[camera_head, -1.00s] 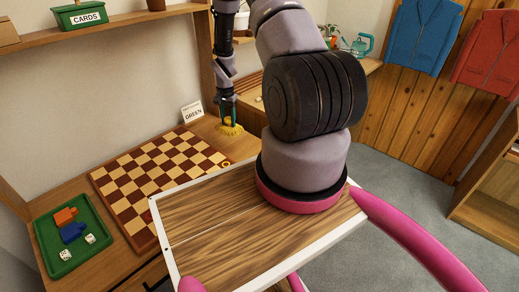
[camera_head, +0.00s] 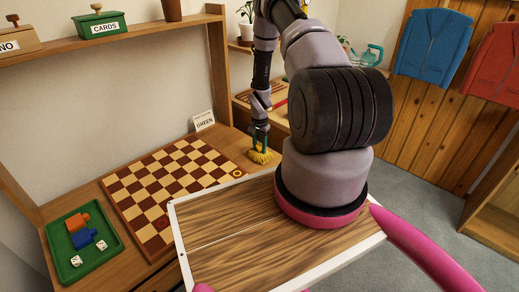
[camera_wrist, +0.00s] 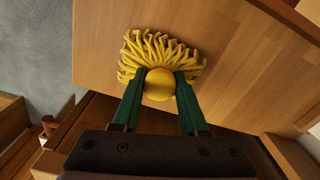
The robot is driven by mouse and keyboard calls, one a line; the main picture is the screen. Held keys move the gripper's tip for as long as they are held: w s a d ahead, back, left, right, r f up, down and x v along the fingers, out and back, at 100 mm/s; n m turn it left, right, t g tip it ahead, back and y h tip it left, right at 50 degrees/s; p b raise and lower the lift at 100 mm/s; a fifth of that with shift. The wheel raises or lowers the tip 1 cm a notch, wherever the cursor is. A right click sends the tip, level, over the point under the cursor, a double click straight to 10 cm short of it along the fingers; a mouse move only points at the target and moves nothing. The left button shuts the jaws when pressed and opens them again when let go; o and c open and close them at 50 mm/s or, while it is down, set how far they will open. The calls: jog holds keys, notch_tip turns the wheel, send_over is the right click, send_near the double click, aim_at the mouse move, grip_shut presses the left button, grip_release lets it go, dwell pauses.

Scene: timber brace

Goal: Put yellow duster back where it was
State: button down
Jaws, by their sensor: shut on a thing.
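The yellow duster (camera_wrist: 160,50) has a fringed head and a round yellow knob. In the wrist view my gripper (camera_wrist: 159,84) has its two green fingers shut on the knob, and the fringe spreads over the wooden surface beyond. In the head view the duster (camera_head: 260,156) is at the desk's right end, right of the checkerboard (camera_head: 170,185), with my gripper (camera_head: 259,138) directly above it. The fringe looks at or very near the desk top; I cannot tell whether it touches.
A sign reading GREEN (camera_head: 204,121) stands behind the checkerboard. A shelf (camera_head: 150,30) above holds a green CARDS box (camera_head: 101,25). Another surface with a board (camera_head: 268,92) stands behind the arm.

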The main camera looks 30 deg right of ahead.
jog(key=shift+f, duration=0.35)
jog(key=shift+f, duration=0.2)
jog(key=shift+c, duration=2.2)
grip_release()
jog(key=shift+r, duration=0.15)
